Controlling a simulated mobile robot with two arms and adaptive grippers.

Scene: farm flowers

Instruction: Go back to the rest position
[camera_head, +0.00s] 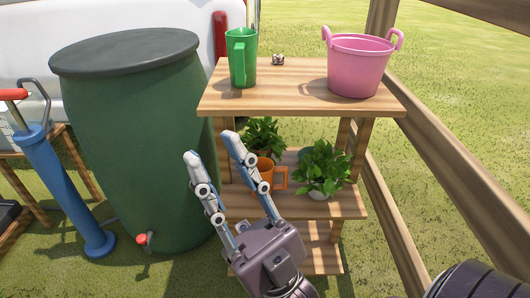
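My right gripper (212,148) is in the lower middle of the head view, in front of the wooden shelf (300,101). Its two fingers are spread, with nothing between them. It covers part of the shelf's left side and lower boards. My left gripper is not in the view.
A green jug (242,60), a small pale object (278,60) and a pink bucket (358,66) stand on the top board. A green barrel (135,130) and blue pump (58,180) stand left; a wooden fence (450,170) runs right.

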